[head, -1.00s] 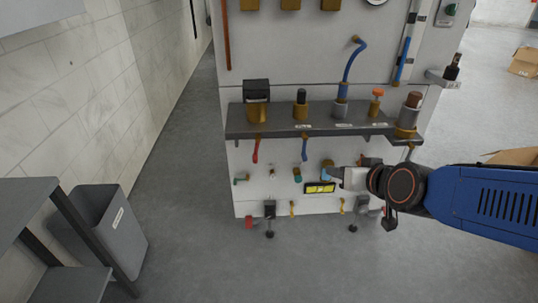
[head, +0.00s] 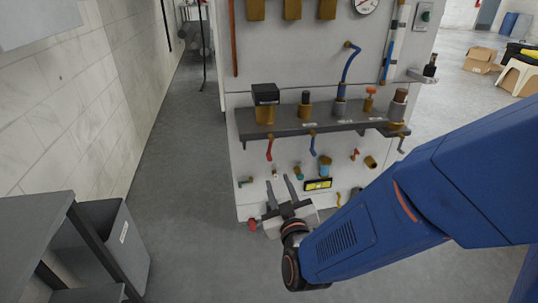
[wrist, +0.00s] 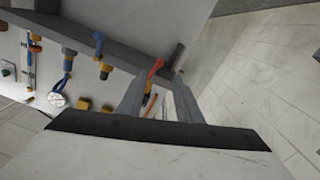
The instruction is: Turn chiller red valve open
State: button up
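A red handle (head: 270,150) hangs below the left part of the dark shelf on the panel. It also shows in the wrist view (wrist: 155,68), between my fingers and beyond them. A separate red knob (head: 252,224) sits low at the panel's left edge. I cannot tell from any readable label which one is the chiller valve. My gripper (head: 279,182) is open and empty, with its fingers pointing up at the lower left of the panel, below the red handle. In the wrist view its two fingers (wrist: 156,95) are apart. I see no contact with the handle.
The dark shelf (head: 292,129) juts out above and carries several fittings. A yellow display (head: 318,184) is close to my gripper's right. A grey bin (head: 105,240) stands at left, with clear floor between.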

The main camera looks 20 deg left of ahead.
jog(key=x, duration=1.7)
jog(key=shift+a, duration=0.15)
